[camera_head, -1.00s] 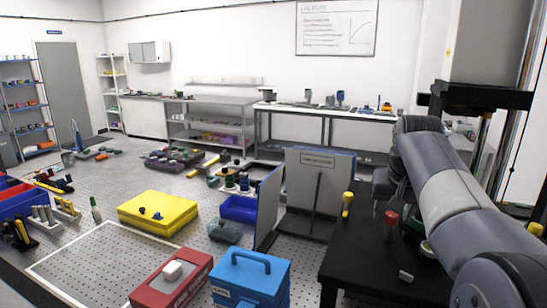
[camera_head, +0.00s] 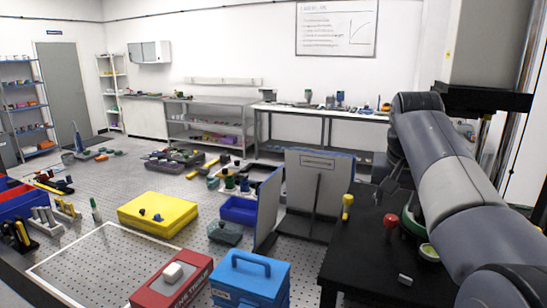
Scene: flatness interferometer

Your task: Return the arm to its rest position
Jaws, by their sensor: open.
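My arm, with grey and dark blue links, reaches in from the lower right and bends at its top near the right of the view. Beyond the bend its dark end hangs down, and my gripper (camera_head: 389,192) shows small and partly hidden behind my own links, above the far part of the black table (camera_head: 345,262). It appears open, with nothing seen between its fingers.
The black table bears a yellow-topped tool (camera_head: 347,206), a red-knobbed piece (camera_head: 391,226), a green round piece (camera_head: 428,252) and a small white block (camera_head: 405,280). Grey and blue panels (camera_head: 318,195) stand left of it. A dark machine structure (camera_head: 485,100) stands behind my arm.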

